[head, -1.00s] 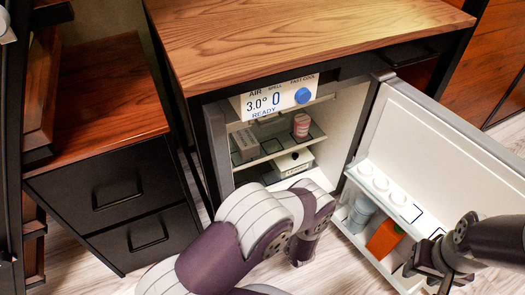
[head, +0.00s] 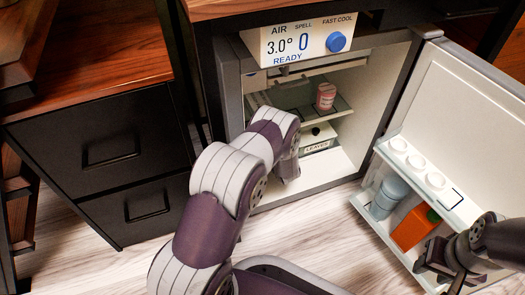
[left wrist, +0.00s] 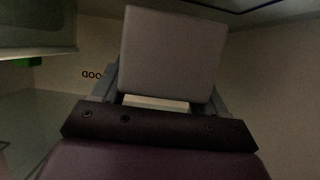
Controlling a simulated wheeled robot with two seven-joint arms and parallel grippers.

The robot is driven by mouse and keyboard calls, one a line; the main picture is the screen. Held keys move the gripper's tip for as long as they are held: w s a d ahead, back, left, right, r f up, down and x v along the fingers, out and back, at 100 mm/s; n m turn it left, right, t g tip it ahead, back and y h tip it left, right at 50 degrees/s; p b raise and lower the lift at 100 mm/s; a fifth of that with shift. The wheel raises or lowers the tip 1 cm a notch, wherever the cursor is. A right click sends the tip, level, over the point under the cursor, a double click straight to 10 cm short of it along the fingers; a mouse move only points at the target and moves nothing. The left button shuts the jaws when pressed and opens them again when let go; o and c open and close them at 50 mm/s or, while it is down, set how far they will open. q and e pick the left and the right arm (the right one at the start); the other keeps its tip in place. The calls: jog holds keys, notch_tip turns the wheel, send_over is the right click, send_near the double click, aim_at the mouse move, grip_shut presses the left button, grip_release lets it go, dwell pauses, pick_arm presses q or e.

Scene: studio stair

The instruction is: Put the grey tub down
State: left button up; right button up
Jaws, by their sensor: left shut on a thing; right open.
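The grey tub (left wrist: 174,52) fills the upper middle of the left wrist view, between the two fingers of my left gripper (left wrist: 165,88), which is shut on it. In the head view my left arm reaches into the lower part of the open fridge (head: 345,165). The arm hides the left gripper and the tub there, so I cannot tell whether the tub touches a surface. My right gripper (head: 440,278) is open and empty, in front of the open door's lower bin.
On the fridge shelf stand a pink-red jar (head: 326,97) and a partly hidden grey box (head: 258,100). A white labelled box (head: 318,140) is below. The door (head: 470,110) holds a blue-grey container (head: 388,196) and an orange carton (head: 414,228). The fridge floor's right front is bare.

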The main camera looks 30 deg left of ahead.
pick_arm(q)
notch_tip(320, 180, down, 3)
jog(key=shift+r+b, duration=0.1)
jog(key=shift+b, duration=0.35)
jog(key=shift+r+p, duration=0.3)
jog(key=shift+p, duration=0.05)
pick_arm(e)
notch_tip(320, 180, down, 2)
jog(key=shift+f, duration=0.1)
pick_arm(q)
jog(key=shift+f, duration=0.1)
jog(key=o, duration=1.4)
